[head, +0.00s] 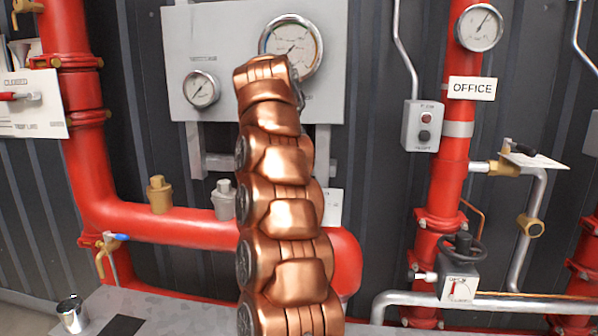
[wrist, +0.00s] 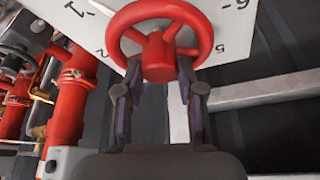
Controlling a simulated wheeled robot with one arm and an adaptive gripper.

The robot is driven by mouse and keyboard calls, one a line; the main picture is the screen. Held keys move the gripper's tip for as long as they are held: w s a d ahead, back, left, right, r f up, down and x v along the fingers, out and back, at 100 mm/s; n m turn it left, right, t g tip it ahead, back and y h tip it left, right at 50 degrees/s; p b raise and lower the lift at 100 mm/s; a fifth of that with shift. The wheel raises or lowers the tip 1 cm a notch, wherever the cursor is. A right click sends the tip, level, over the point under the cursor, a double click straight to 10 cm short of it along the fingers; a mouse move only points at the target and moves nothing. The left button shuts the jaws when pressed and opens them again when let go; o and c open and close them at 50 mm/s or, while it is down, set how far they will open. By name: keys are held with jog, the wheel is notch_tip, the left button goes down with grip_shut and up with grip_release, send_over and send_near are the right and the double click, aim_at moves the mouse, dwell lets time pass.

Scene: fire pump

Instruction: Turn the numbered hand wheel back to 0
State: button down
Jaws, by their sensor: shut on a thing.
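The red hand wheel (wrist: 162,72) fills the top middle of the wrist view, with a round hub and spokes. Behind it is a white plate (wrist: 258,42) with black figures; a 1, a 5 and a 6 show, cut by the frame and the wheel. My gripper (wrist: 160,88) has its two dark fingers at the lower part of the wheel, one on each side of the hub, and is shut on the wheel. I cannot make out which figure the wheel stands at. In the head view my copper arm hides the wheel and my gripper.
In the head view a red pipe (head: 180,224) runs behind my arm. A gauge panel (head: 225,105) hangs above. At right are an OFFICE pipe (head: 448,185), a switch box (head: 422,126) and a black hand wheel (head: 462,247). A metal cup (head: 72,314) stands at lower left.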

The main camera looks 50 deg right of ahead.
jog(key=shift+r+m+g+p, duration=0.2)
jog(key=shift+m+g+p, duration=0.3)
jog(key=shift+m, duration=0.4)
jog(key=shift+f+m, duration=0.2)
jog(key=shift+m, duration=0.2)
jog(key=shift+p, duration=0.3)
jog(key=shift+w+r+m+g+p, duration=0.15)
jog(key=shift+m+g+p, duration=0.15)
jog(key=shift+m+p, duration=0.65)
jog(key=c, duration=1.1)
grip_release()
jog(key=shift+f, duration=0.2)
jog(key=o, duration=0.5)
jog(key=shift+o, duration=0.2)
jog(key=shift+r, duration=0.1)
